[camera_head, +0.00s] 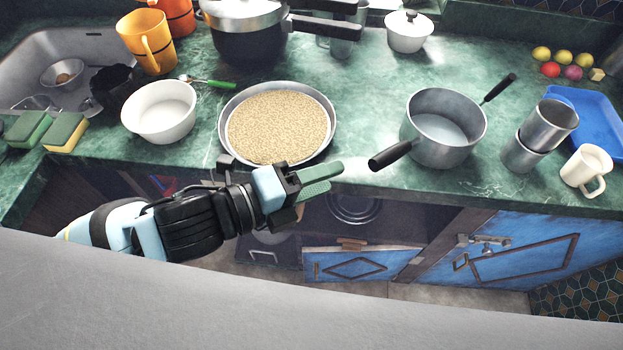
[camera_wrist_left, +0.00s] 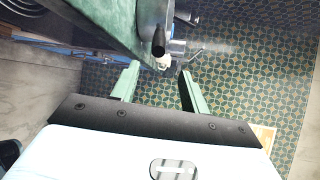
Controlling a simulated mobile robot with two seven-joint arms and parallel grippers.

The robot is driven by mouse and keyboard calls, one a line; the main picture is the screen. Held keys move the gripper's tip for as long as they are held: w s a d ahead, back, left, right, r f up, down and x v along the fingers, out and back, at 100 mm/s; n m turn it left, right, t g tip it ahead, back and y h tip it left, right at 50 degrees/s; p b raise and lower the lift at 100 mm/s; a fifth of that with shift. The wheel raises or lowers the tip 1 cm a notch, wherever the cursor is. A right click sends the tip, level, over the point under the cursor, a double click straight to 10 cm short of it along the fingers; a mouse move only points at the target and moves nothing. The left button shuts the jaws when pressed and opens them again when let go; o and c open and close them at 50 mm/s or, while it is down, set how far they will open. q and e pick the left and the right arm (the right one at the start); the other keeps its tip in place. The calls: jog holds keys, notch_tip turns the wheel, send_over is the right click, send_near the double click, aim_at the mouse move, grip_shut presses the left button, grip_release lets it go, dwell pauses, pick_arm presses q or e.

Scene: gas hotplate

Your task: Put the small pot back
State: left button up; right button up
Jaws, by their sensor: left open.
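A grey metal pot (camera_head: 441,150) with two black handles stands upright on the green counter at right of centre. Its near handle (camera_head: 390,155) points left toward the counter's front edge. A small white lidded pot (camera_head: 408,34) stands at the back; I cannot tell which of the two the task means. My left gripper (camera_head: 334,176) is open and empty in front of the counter edge, left of the near handle and apart from it. In the left wrist view, a black handle end (camera_wrist_left: 158,42) shows just beyond the open fingers (camera_wrist_left: 160,72). My right gripper is not in view.
A wide pan (camera_head: 228,112) of grain-like food sits left of the metal pot. Metal cups (camera_head: 548,125), a white mug (camera_head: 586,171) and a blue tray (camera_head: 600,125) stand to its right. A large pressure cooker (camera_head: 245,40) is behind. Clear counter lies between wide pan and metal pot.

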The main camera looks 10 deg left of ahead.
pick_arm(q)
jog(key=shift+v, duration=0.75)
jog(key=s+a+f+n+t+y, duration=0.1)
jog(key=s+a+f+n+y, duration=0.2)
jog(key=f+n, duration=0.65)
jog(key=s+a+f+n+y, duration=0.2)
jog(key=f+n, duration=0.7)
jog(key=f, duration=0.1)
jog(key=s+a+f+n+g+y, duration=0.1)
jog(key=s+a+f+n, duration=0.4)
jog(key=s, duration=0.5)
jog(key=s+a+f+n+g+y, duration=0.2)
jog(key=s+a+f+n+y, duration=0.2)
jog(key=s+f, duration=0.5)
jog(key=shift+s+a+n+g, duration=0.3)
jog(key=shift+s+a+n, duration=0.2)
jog(key=shift+s+n, duration=0.15)
